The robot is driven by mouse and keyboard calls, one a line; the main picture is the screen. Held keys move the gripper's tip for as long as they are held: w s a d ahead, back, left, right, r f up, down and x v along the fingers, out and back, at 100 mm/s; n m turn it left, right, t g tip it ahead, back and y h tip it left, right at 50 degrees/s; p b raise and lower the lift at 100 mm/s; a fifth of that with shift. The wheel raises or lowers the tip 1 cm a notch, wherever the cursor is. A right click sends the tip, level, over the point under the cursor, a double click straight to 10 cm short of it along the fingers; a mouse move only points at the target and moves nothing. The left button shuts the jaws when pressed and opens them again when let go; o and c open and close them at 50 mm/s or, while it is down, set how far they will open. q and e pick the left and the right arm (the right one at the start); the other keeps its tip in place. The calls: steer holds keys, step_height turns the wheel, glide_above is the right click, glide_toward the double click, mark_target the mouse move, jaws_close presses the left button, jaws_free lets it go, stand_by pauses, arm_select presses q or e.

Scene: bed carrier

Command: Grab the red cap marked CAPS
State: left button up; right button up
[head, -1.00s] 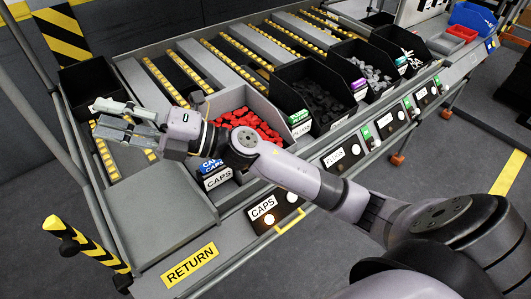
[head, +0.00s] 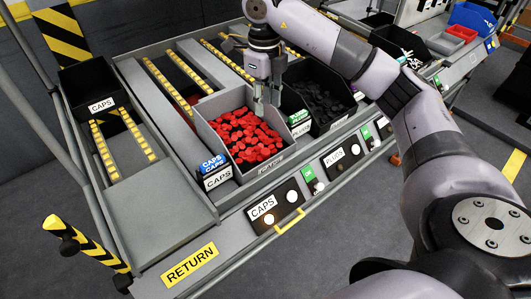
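Many small red caps (head: 240,137) lie loose in a grey bin (head: 203,133) in the head view. My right gripper (head: 267,107) points down from above, over the right part of this bin. Its two fingers are apart with nothing seen between them, so it is open. The fingertips appear above or beside the right-hand caps; I cannot tell whether they touch any. My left gripper is not in view.
A black bin (head: 330,122) of dark plugs stands directly right of the caps bin. A small black CAPS box (head: 84,93) sits at the far left. A grey platform (head: 150,205) at the front left is clear. A RETURN label (head: 190,265) marks the front edge.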

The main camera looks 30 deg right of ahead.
steer(key=p, duration=0.2)
glide_above(265, 151)
step_height(265, 151, down, 11)
steer(key=shift+w+d+r, duration=0.1)
steer(key=shift+d+r, duration=0.05)
steer(key=shift+r, duration=0.05)
step_height(265, 151, down, 5)
steer(key=shift+r+p, duration=0.1)
steer(key=shift+p, duration=0.65)
steer(key=shift+f, duration=0.35)
steer(key=c, duration=0.4)
